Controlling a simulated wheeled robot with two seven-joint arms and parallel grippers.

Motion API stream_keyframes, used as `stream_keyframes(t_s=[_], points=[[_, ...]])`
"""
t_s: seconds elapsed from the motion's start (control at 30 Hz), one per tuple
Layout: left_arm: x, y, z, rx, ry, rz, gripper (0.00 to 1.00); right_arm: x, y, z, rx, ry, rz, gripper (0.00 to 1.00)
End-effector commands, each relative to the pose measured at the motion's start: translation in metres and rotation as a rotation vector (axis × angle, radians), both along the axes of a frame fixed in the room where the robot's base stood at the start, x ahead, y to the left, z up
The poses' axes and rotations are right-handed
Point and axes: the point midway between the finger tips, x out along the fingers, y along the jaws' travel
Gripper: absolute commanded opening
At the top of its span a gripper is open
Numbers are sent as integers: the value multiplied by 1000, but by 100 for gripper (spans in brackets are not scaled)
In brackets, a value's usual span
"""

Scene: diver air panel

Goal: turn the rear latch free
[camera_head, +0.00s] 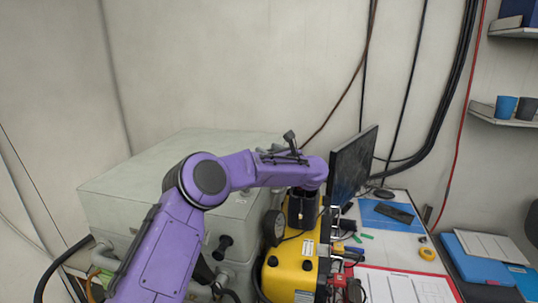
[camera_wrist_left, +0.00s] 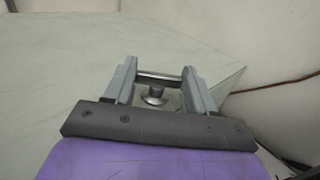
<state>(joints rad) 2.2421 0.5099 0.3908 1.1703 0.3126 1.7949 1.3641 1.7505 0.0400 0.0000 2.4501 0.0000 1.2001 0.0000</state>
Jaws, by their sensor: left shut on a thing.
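The rear latch (camera_wrist_left: 158,76) shows in the wrist view as a metal bar with a round knob below it, at the pale grey-green box (camera_head: 150,165). My left gripper (camera_wrist_left: 160,85) has its two grey fingers on either side of this bar and is shut on it. In the head view my purple left arm reaches across the box's right side, and the gripper (camera_head: 284,156) is small and partly hidden by the arm near the rear right corner. The bar's exact turn angle is hard to tell. My right gripper is not in view.
A yellow case (camera_head: 290,272) stands right of the box, below my forearm. A black monitor (camera_head: 352,165) rises just beyond my wrist. A dark knob (camera_head: 222,247) sticks out at the box's front. Cables hang on the back wall. A desk with papers (camera_head: 400,287) lies at right.

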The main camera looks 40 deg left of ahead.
Motion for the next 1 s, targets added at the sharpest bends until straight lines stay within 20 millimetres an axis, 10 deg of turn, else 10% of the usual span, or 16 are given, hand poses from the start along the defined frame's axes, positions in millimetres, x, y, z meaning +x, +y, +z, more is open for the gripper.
stream_keyframes(t_s=[0.17,0.93,0.97,1.0], points=[[2,1,-3,7,-6,151,25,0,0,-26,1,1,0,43],[5,-1,0,-2,-5,334,25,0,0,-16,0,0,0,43],[5,-1,0,-2,-5,334,62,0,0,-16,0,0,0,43],[5,-1,0,-2,-5,334,75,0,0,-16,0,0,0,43]])
